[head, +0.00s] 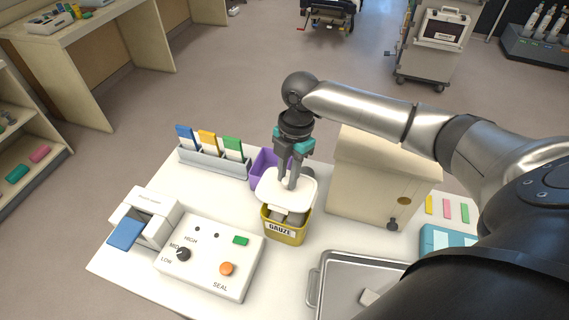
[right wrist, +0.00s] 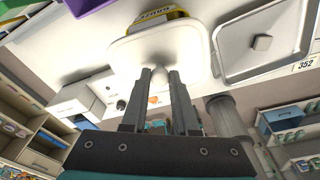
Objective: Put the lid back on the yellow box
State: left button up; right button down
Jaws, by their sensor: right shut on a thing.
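The yellow box (head: 284,229), labelled GAUZE, stands on the white table. Its near rim and something pale inside it show below the white lid (head: 273,193). My right gripper (head: 291,184) points down and is shut on the knob of the lid, over the box. The lid looks raised and set toward the far side; whether it touches the rim I cannot tell. In the right wrist view the fingers (right wrist: 160,78) pinch the knob, the lid (right wrist: 190,50) spreads behind them, and a strip of the yellow box (right wrist: 155,17) shows past its edge. My left gripper is not in view.
A purple bin (head: 262,166) stands close behind the lid. A beige cabinet (head: 375,185) is to the right, a metal tray (head: 340,285) front right. A sealing machine (head: 215,255) with knobs is left, a rack of coloured cards (head: 212,159) behind it.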

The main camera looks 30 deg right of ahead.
aim_at(288, 192)
jog(key=shift+s+f+b, duration=0.1)
jog(key=shift+f+b, duration=0.55)
jog(key=shift+f, duration=0.1)
notch_tip(288, 192, down, 3)
jog(key=b, duration=0.3)
jog(key=shift+r, duration=0.1)
jog(key=shift+f, duration=0.3)
jog(key=shift+f+b, duration=0.6)
jog(key=shift+f, duration=0.25)
jog(key=shift+p, duration=0.75)
jog(key=shift+f, duration=0.95)
dwell(0.7)
dwell(0.9)
